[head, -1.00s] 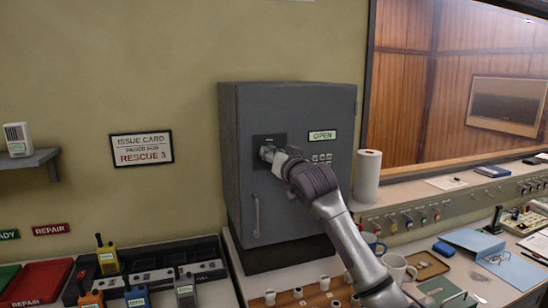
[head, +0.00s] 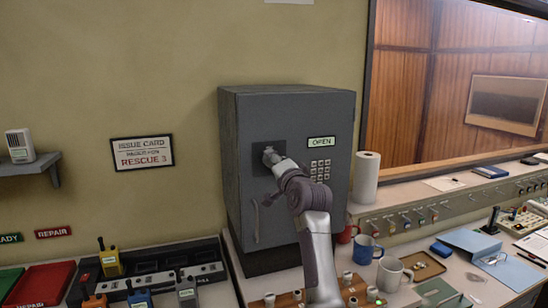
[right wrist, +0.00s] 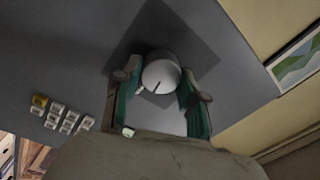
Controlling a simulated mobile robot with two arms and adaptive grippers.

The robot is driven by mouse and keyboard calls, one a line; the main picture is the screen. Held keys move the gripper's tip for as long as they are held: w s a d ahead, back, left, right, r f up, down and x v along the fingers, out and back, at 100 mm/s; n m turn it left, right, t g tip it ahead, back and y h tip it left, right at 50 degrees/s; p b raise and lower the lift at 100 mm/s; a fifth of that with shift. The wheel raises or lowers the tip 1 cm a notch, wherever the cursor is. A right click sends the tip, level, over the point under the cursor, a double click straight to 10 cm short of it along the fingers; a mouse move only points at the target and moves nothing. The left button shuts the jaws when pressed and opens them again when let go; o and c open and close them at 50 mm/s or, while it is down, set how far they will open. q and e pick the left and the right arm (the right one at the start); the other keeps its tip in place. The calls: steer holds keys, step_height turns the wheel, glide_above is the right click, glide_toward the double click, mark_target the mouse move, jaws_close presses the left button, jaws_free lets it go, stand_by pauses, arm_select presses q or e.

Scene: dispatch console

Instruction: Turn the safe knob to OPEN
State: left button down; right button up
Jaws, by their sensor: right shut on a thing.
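The grey safe (head: 240,200) stands on the counter with its door facing me. Its knob sits on a dark square plate (head: 258,170) on the door. In the right wrist view the knob (right wrist: 162,74) is round and pale, with a small pointer mark on its face. My right gripper (head: 270,157) is at the knob; in the right wrist view its fingers (right wrist: 160,90) are on both sides of it, shut on it. My left gripper is not in view.
A keypad (head: 320,170) is below the label, and a door handle (head: 256,222) is low on the left. Mugs (head: 366,249) and a paper roll (head: 366,177) stand to the right. Radios (head: 110,259) stand at the lower left.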

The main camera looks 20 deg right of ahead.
steer(key=shift+f+m+p, duration=0.1)
steer(key=shift+m+p, duration=0.55)
steer(key=shift+m, duration=0.45)
steer(key=o, duration=1.1)
steer(key=shift+d, duration=0.1)
steer(key=shift+o, duration=0.2)
steer(key=s, duration=0.7)
steer(key=shift+s+f, duration=0.25)
steer(key=shift+d+f, duration=0.1)
